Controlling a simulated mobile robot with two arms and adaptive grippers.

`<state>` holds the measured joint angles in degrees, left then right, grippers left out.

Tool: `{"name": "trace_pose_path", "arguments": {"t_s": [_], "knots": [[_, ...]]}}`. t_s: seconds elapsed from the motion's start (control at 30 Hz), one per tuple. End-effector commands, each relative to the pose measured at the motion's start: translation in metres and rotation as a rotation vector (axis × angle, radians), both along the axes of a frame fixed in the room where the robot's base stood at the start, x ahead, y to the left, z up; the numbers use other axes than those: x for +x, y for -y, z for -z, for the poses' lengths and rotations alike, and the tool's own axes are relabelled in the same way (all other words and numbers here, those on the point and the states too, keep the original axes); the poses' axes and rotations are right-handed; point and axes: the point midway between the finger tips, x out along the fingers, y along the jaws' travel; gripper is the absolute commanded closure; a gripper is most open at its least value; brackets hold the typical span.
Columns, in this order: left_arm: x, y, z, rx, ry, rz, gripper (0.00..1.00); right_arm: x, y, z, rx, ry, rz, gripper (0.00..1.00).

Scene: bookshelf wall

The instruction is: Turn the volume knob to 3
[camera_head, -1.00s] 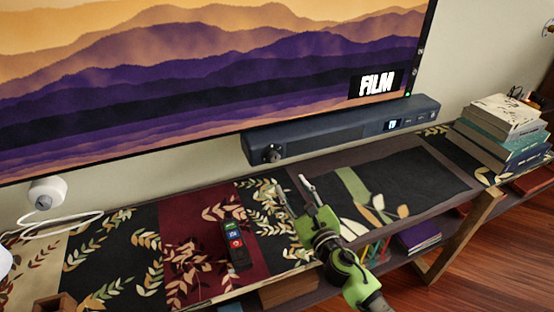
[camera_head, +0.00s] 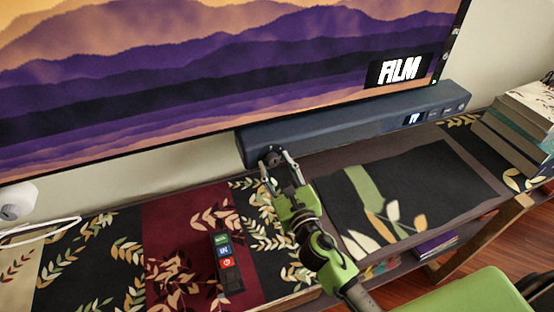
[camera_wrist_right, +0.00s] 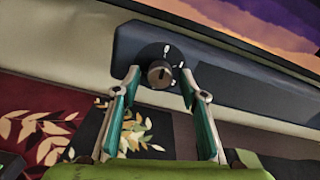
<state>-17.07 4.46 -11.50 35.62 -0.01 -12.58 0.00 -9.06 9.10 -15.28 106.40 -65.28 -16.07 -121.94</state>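The volume knob (camera_wrist_right: 159,74) is a small dark cylinder on a black round dial with white marks, at the left end of the dark blue soundbar (camera_head: 340,128). In the head view the knob (camera_head: 269,155) is partly hidden by my right gripper (camera_head: 276,163). In the right wrist view my right gripper (camera_wrist_right: 159,76) is open, with its fingertips on either side of the knob and visible gaps between. Which mark the knob points to is too small to tell. The soundbar has a small lit display (camera_head: 413,118). My left gripper is not in view.
The TV (camera_head: 200,75) hangs just above the soundbar. A remote (camera_head: 226,258) lies on the patterned runner to the left of my right arm. A white round device (camera_head: 17,203) with a cable is at far left. Stacked books (camera_head: 520,125) stand at far right.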

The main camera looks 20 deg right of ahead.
Motion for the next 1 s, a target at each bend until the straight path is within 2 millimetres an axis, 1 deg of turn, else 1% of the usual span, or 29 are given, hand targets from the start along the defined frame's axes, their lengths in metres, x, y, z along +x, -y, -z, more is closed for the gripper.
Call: {"name": "trace_pose_path", "arguments": {"t_s": [0.03,0.2,0.23,0.27,0.3,0.37,0.73,0.87,1.0], "knots": [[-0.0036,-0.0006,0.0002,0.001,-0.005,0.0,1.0,-0.0002,-0.0003,0.0001,0.0,0.0,0.0,0.61],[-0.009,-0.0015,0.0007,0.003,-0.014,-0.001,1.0,-0.0001,-0.0002,-0.0001,0.0,0.0,0.0,0.61],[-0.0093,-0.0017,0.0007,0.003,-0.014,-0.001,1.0,-0.0001,-0.0001,-0.0002,0.0,0.0,0.0,0.66],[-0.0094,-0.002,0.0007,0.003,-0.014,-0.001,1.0,-0.0001,-0.0001,-0.0002,0.0,0.0,0.0,0.74],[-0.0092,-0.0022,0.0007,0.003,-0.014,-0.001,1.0,-0.0001,-0.0001,-0.0002,0.0,0.0,0.0,0.84],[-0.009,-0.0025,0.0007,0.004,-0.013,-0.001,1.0,-0.0001,-0.0001,-0.0002,0.0,0.0,0.0,0.99],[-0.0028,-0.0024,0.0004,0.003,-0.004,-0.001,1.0,0.0001,-0.0002,0.0,0.032,-0.001,0.0,0.99],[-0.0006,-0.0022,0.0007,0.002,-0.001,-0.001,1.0,0.0001,-0.0002,0.0,0.089,-0.002,0.0,0.99],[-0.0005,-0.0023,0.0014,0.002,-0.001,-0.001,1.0,0.0001,-0.0003,0.0001,0.185,-0.005,0.0,0.99]]}}
